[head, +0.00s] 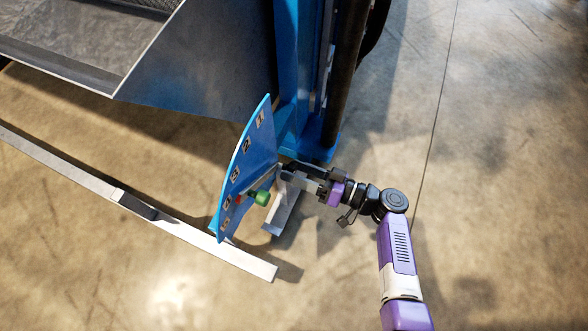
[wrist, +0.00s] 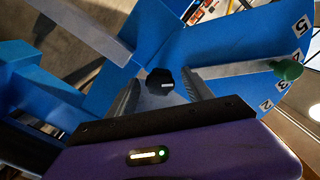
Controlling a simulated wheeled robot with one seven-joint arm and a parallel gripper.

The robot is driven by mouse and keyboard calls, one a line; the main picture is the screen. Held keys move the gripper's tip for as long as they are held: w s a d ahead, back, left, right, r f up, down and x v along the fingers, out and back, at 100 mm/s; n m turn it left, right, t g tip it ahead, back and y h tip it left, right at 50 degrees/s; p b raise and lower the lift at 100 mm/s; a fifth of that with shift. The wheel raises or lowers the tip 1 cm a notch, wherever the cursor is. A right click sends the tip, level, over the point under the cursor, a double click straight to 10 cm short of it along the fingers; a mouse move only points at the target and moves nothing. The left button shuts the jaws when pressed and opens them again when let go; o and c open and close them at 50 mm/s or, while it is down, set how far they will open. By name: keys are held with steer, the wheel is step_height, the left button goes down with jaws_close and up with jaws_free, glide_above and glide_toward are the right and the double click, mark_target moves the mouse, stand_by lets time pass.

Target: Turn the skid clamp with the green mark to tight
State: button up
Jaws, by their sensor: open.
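A green knob (head: 263,197) sits on a short metal lever in front of a blue curved number plate (head: 249,160). The green knob (wrist: 288,69) also shows at the right of the wrist view, at the end of a grey lever (wrist: 235,68). My gripper (head: 290,179) is at the lever's inner end, beside the blue post. In the wrist view my gripper (wrist: 164,83) is open, with a black-capped hub (wrist: 160,81) showing between its fingers. I cannot tell whether the fingers touch it. No separate clamp with a green mark can be made out.
A blue upright post (head: 300,80) and a grey metal hopper (head: 200,70) stand behind. A long metal bar (head: 210,240) lies low at the left, with a dark block (head: 134,204) on it. The concrete floor at right is clear.

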steer(key=shift+w+a, duration=0.15)
steer(key=shift+a, duration=0.25)
jaws_close()
